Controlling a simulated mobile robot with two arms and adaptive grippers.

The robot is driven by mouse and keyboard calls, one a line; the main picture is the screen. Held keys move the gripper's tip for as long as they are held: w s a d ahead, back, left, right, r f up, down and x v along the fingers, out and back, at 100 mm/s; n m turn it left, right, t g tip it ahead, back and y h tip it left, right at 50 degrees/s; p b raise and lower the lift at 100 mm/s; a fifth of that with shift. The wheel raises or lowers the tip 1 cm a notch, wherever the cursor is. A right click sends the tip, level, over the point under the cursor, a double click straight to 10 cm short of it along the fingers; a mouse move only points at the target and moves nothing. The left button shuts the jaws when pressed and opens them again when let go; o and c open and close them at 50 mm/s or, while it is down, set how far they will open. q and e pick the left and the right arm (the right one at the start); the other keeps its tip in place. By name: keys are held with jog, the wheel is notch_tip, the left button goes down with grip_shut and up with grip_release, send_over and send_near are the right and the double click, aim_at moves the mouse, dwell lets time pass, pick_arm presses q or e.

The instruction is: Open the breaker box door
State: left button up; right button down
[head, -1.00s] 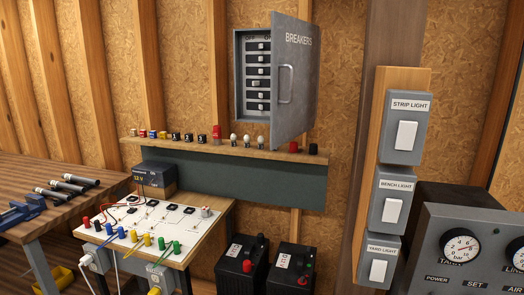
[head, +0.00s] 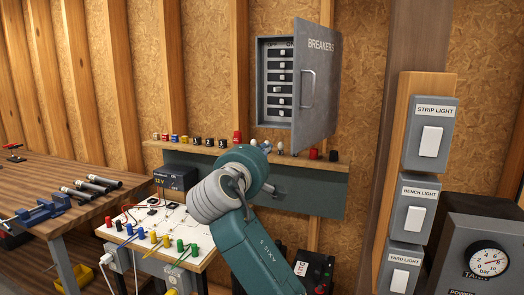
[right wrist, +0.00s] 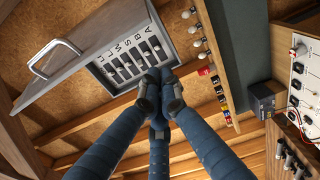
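The grey breaker box (head: 274,80) hangs on the wall in the head view. Its door (head: 318,85), marked BREAKERS and with a bar handle (head: 308,88), stands part way open to the right. Several breakers show inside. My right gripper (head: 283,192) is below the box, near the shelf front and mostly hidden by my wrist. In the right wrist view its blue fingers (right wrist: 159,88) come together at the tips with nothing between them. The door (right wrist: 75,50) and handle (right wrist: 55,54) are up and left of the fingertips, apart from them. My left gripper is not in view.
A shelf (head: 200,149) with several bulbs and small parts runs below the box. Light switches (head: 431,135) stand on a post at the right. A circuit board bench (head: 150,232) is lower left. The wall left of the box is bare.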

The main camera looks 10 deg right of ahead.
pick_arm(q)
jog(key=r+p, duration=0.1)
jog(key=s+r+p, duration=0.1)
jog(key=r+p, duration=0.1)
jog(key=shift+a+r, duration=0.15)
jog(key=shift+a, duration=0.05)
pick_arm(e)
jog(key=d, duration=0.2)
jog(key=w+d, duration=0.1)
jog(key=d, duration=0.2)
